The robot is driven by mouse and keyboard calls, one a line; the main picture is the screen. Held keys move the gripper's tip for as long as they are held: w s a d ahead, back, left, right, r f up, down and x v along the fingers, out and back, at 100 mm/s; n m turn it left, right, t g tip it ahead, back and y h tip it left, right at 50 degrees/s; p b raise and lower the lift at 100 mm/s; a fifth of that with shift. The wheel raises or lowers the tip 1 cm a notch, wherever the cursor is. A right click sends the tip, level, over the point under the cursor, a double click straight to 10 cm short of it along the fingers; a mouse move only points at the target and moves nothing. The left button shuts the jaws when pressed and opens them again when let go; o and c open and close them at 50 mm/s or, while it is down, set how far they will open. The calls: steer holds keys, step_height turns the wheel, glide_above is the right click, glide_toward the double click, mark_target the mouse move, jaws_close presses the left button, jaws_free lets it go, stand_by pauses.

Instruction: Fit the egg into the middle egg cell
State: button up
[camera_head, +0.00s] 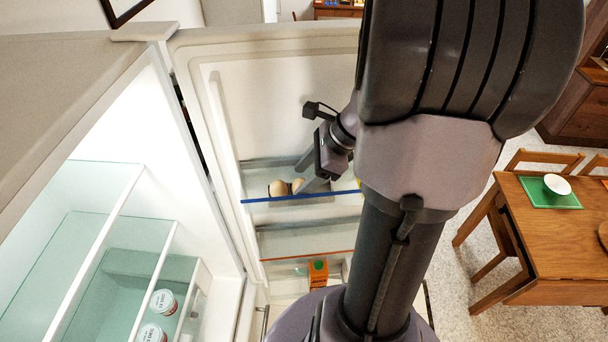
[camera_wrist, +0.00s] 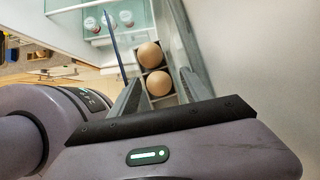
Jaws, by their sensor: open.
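Two brown eggs sit side by side in a dark egg holder on the fridge door's upper shelf (camera_head: 343,193). In the wrist view the far egg (camera_wrist: 149,55) and the near egg (camera_wrist: 158,83) rest in neighbouring cells. In the head view the left egg (camera_head: 278,188) shows clearly and the right egg (camera_head: 298,185) is partly covered by my gripper. My gripper (camera_wrist: 161,78) is open, its fingers spread on either side of the near egg. Whether they touch it I cannot tell.
The shelf's blue-edged front rail (camera_wrist: 114,45) runs close beside one finger, with the door wall on the other side. A lower door shelf holds an orange carton (camera_head: 318,275). White tubs (camera_head: 163,302) stand inside the fridge. A wooden table (camera_head: 545,235) is at the right.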

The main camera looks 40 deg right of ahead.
steer(key=shift+s, duration=0.1)
stand_by(0.3)
steer(key=v, duration=1.7)
steer(key=shift+p, duration=0.35)
steer(key=shift+s+r, duration=0.1)
